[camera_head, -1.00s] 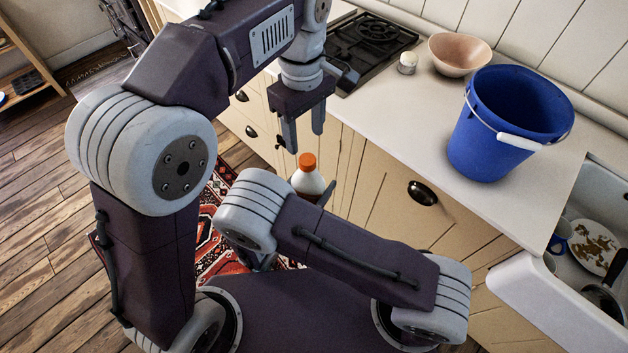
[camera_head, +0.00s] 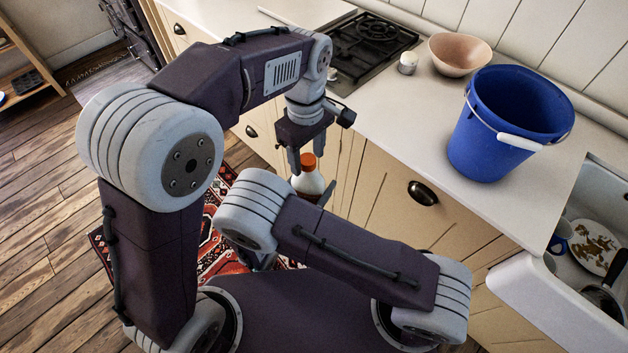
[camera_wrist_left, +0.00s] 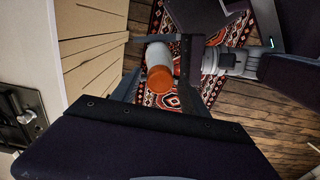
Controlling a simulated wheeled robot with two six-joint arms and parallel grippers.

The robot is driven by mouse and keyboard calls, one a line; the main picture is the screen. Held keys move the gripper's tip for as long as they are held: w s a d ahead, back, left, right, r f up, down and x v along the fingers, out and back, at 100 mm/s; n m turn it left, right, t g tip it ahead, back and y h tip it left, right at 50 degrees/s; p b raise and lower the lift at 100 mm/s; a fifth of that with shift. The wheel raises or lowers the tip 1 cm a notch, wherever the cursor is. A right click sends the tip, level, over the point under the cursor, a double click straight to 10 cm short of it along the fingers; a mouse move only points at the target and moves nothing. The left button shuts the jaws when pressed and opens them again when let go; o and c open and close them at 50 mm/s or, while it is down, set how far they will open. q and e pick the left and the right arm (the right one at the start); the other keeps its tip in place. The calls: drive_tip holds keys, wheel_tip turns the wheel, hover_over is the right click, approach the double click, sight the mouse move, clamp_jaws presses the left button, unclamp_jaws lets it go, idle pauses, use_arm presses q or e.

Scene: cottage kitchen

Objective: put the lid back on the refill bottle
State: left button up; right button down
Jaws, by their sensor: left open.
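The refill bottle (camera_head: 308,184) is white with an orange lid (camera_head: 308,162) at its top. It is held off the floor, in front of the cabinets, and its lower part is hidden by my right arm. My right gripper (camera_wrist_left: 174,52) is shut on the bottle's body, mostly hidden in the head view. My left gripper (camera_head: 307,158) points down with open fingers on either side of the lid, and I cannot tell if they touch it. In the left wrist view the lid (camera_wrist_left: 160,80) faces the camera on the bottle (camera_wrist_left: 158,56). I cannot tell how firmly it sits.
The counter (camera_head: 415,125) holds a blue bucket (camera_head: 495,135), a pink bowl (camera_head: 460,54), a small white-topped jar (camera_head: 408,63) and a black hob (camera_head: 370,45). A sink with a dirty plate (camera_head: 594,248) is at the right. Cabinet fronts (camera_head: 375,185) stand close behind the bottle. A red rug (camera_head: 215,245) lies below.

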use_arm(q)
drive_tip(key=shift+f, duration=0.15)
clamp_jaws()
drive_tip(key=m, duration=0.4)
drive_tip(key=shift+m, duration=0.3)
drive_tip(key=m, duration=1.9)
drive_tip(key=shift+m, duration=0.4)
drive_tip(key=shift+o, duration=0.8)
unclamp_jaws()
